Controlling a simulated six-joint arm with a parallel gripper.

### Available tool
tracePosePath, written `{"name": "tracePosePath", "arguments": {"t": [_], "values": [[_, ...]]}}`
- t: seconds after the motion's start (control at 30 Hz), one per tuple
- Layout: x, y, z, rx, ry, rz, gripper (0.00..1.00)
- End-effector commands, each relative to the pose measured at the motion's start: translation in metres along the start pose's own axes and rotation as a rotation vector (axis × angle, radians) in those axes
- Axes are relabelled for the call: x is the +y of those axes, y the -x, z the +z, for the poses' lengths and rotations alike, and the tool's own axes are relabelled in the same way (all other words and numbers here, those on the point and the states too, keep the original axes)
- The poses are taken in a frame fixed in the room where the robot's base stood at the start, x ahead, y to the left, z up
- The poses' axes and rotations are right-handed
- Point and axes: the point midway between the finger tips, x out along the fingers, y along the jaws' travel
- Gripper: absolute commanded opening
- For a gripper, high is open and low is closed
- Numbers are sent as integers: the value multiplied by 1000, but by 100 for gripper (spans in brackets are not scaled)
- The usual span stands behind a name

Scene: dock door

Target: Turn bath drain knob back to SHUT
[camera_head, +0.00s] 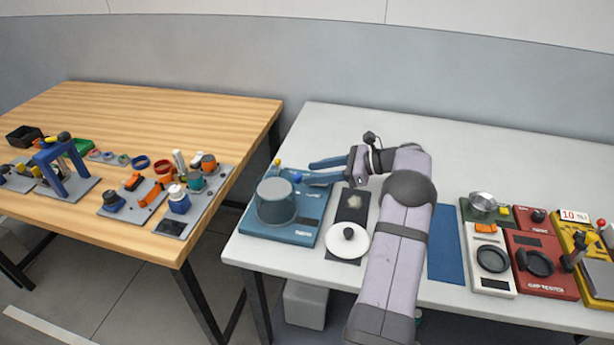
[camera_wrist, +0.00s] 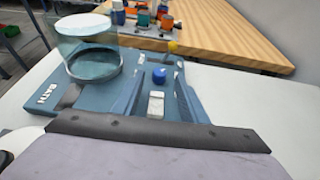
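The blue bath panel (camera_head: 290,234) lies at the left end of the white table, with a clear round tub (camera_head: 276,201) on it. In the wrist view the panel (camera_wrist: 45,93) reads "BATH", and the tub (camera_wrist: 87,48) is at upper left. A small blue knob (camera_wrist: 159,75) and a white piece (camera_wrist: 156,104) show on the panel. No SHUT mark is readable, so I cannot tell the knob's setting. My gripper (camera_head: 307,173) has its two blue fingers apart. In the wrist view my gripper (camera_wrist: 161,77) has the blue knob between its fingers, with gaps visible; contact is unclear.
A white round lid (camera_head: 347,241) lies right of the panel. A wooden table (camera_head: 140,100) with several gadgets stands at left. More panels, one red (camera_head: 542,278), are at right. The white table's back is clear.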

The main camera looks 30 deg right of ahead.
Motion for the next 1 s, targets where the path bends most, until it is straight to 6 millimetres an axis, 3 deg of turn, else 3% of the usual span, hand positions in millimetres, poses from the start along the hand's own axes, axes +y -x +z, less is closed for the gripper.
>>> {"name": "tracePosePath", "arguments": {"t": [0.23, 0.8, 1.0], "values": [[0, 26, 0, 0, 1, -1, 39], [0, 31, 2, 5, 2, -3, 39], [-3, 48, 16, 91, 28, -60, 39]]}}
